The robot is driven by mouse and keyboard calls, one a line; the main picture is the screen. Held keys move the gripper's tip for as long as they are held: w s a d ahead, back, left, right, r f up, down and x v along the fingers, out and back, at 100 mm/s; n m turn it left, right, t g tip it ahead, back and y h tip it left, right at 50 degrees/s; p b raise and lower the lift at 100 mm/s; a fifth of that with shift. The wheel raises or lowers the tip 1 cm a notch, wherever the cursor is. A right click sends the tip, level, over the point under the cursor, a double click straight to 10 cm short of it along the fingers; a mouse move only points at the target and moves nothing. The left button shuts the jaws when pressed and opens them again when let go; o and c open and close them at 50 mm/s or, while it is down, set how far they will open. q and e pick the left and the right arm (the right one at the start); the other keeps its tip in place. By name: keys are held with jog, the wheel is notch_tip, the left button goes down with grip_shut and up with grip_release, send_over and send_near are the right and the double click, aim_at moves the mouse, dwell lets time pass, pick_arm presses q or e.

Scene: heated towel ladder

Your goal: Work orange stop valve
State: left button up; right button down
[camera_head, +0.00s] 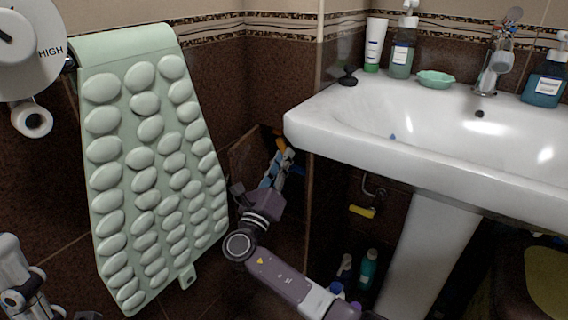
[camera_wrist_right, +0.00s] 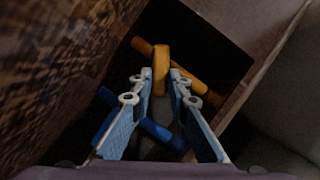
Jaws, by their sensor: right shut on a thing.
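The orange stop valve (camera_wrist_right: 161,70) has a flat handle on an orange pipe, inside a dark square recess in the brown wall. It also shows small in the head view (camera_head: 281,144). My right gripper (camera_wrist_right: 160,82) reaches into the recess with its blue fingers on either side of the orange handle, shut on it. A blue valve (camera_wrist_right: 158,131) and blue pipe lie lower in the recess, partly hidden by the fingers. Part of my left arm shows at the lower left of the head view; its fingertips are not clear.
A white sink (camera_head: 400,150) overhangs at right, with bottles and a green soap dish (camera_head: 435,79) on it. A green pebbled mat (camera_head: 150,160) hangs at left. A yellow lever (camera_head: 362,211) and a teal bottle (camera_head: 368,270) are under the sink.

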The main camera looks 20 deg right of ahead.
jog(key=c, duration=1.8)
grip_release()
jog(key=shift+c, duration=0.2)
jog(key=v, duration=0.8)
